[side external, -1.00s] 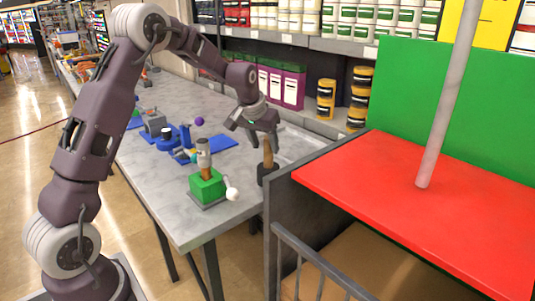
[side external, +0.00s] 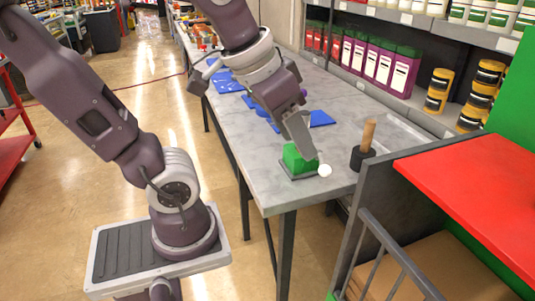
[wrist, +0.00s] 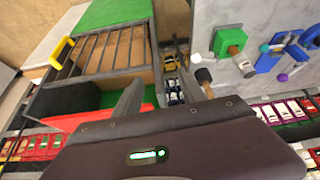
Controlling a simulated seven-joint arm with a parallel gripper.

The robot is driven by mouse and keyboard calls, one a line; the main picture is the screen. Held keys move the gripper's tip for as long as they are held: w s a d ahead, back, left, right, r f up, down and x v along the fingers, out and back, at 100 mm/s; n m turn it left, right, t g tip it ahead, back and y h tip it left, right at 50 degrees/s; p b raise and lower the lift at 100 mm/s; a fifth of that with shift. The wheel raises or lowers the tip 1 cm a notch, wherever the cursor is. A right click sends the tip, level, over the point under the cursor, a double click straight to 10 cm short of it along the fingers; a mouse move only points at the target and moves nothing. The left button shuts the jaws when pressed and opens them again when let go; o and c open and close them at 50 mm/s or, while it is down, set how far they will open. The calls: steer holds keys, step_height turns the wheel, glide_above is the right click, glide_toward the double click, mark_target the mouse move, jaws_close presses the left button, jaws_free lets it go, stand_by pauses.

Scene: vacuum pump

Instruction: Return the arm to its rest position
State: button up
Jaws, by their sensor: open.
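My gripper (side external: 297,140) hangs at the near left side of the table in the side external view, in front of the green block (side external: 297,162), partly hiding it. In the wrist view my gripper's two fingers (wrist: 162,82) stand apart with nothing held between them. The green block also shows in the wrist view (wrist: 222,41), with a grey and brown cylinder in it. A white ball (side external: 324,170) is beside the block.
Blue parts (side external: 321,118) lie on the grey table (side external: 350,110) behind my gripper. A red-topped bench (side external: 470,190) with a metal rail stands at the right. Shelves with purple containers (side external: 380,65) line the back. The floor (side external: 110,215) at the left is open.

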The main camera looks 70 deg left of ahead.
steer(key=s+d+f, duration=0.1)
steer(key=s+f, duration=0.1)
steer(key=s, duration=0.3)
steer(key=shift+s+f+m, duration=0.2)
steer(key=shift+s+m, duration=0.1)
steer(key=shift+m, duration=0.1)
